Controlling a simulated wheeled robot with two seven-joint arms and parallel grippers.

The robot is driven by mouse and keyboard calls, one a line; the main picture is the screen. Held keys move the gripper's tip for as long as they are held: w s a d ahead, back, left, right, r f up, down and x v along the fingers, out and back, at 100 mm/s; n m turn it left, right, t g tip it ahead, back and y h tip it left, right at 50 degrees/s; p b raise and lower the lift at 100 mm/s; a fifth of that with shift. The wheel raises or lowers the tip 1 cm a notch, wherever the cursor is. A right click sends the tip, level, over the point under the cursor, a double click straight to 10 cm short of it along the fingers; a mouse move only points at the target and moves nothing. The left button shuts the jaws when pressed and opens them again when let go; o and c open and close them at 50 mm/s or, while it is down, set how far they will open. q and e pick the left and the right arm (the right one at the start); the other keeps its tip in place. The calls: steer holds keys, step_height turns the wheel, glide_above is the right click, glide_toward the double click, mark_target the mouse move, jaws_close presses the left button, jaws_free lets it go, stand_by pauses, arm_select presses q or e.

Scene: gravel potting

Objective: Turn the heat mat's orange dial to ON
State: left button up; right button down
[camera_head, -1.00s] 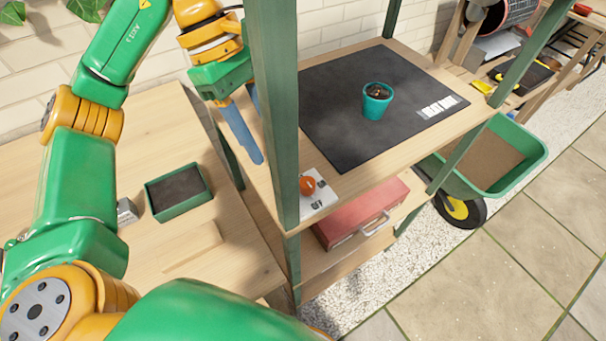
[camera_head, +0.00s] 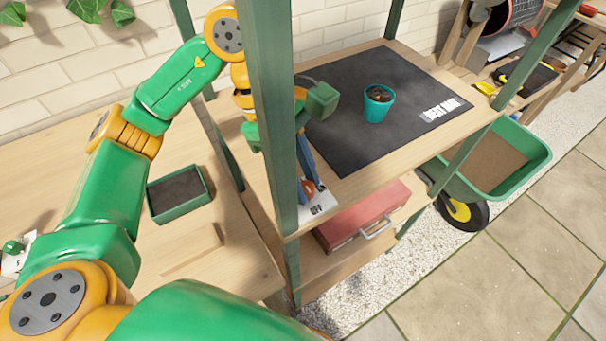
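The orange dial (camera_head: 308,186) sits on a white plate (camera_head: 320,204) at the front left corner of the shelf, with "OFF" printed on the plate's near part. The black heat mat (camera_head: 345,140) lies on the shelf behind it. My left gripper (camera_head: 312,178) reaches in behind the green post, its blue fingers pointing down at the dial and partly covering it. The post hides part of the gripper and wrist. I cannot tell whether the fingers touch the dial or how far apart they are. My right gripper is out of view.
A green post (camera_head: 270,110) stands just left of the dial. A teal pot (camera_head: 376,108) stands on the mat. A red toolbox (camera_head: 362,216) is on the lower shelf. A green tray (camera_head: 180,208) is on the left bench. A green wheelbarrow (camera_head: 510,165) stands at right.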

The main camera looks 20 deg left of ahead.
arm_select(q)
jaws_close()
steer(key=shift+f+n+t+b, duration=0.25)
steer(key=shift+n+t+b, duration=0.15)
steer(key=shift+n+b, duration=0.5)
steer(key=shift+s+r+n, duration=0.1)
steer(key=shift+r+n, duration=0.15)
steer(key=shift+n, duration=0.35)
steer(key=o, duration=0.6)
jaws_free()
steer(key=shift+c, duration=0.2)
